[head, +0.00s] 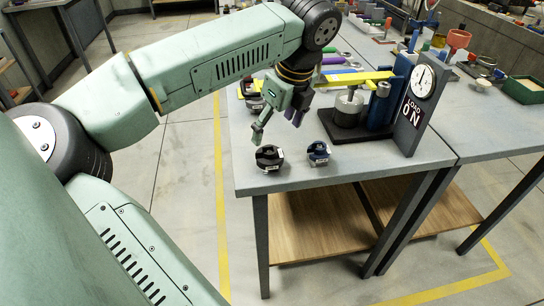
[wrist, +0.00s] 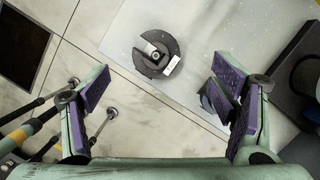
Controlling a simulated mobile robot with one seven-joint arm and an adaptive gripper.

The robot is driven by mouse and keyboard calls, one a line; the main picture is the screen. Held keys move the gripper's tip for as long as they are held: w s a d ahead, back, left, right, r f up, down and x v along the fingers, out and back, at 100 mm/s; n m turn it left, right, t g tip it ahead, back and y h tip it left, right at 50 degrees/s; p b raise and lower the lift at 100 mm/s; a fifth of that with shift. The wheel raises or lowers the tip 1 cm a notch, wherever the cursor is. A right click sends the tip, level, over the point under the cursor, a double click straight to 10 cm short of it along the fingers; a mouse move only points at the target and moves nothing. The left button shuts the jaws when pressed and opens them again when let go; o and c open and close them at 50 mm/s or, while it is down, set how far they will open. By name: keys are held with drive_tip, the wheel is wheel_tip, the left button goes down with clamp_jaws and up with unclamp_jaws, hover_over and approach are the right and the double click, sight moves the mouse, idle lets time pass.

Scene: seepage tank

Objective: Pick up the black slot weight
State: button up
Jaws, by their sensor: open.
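The black slot weight (head: 269,158) sits near the front left corner of the grey table, a dark round disc with a slot and a small white label. In the wrist view the black slot weight (wrist: 157,54) lies beyond the fingertips, between their lines and a little above the picture's middle. My gripper (head: 278,126) is open and empty above and behind it in the head view. In the wrist view my gripper (wrist: 163,88) shows two purple pads wide apart, touching nothing that I can see.
A blue slot weight (head: 318,153) stands just right of the black one; my right finger partly hides it in the wrist view. The dial stand (head: 408,105) with its dark base is further right. Another dark weight is partly hidden behind my gripper. The table's front edge is close.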

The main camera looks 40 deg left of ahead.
sight(269, 151)
drive_tip(key=x, duration=0.2)
drive_tip(key=shift+f, duration=0.3)
drive_tip(key=x, duration=0.3)
drive_tip(key=b+x, duration=0.1)
drive_tip(key=x, duration=0.1)
drive_tip(key=shift+s+d+f, duration=0.15)
drive_tip(key=shift+s, duration=0.15)
drive_tip(key=shift+c, duration=0.6)
drive_tip(key=c, duration=1.6)
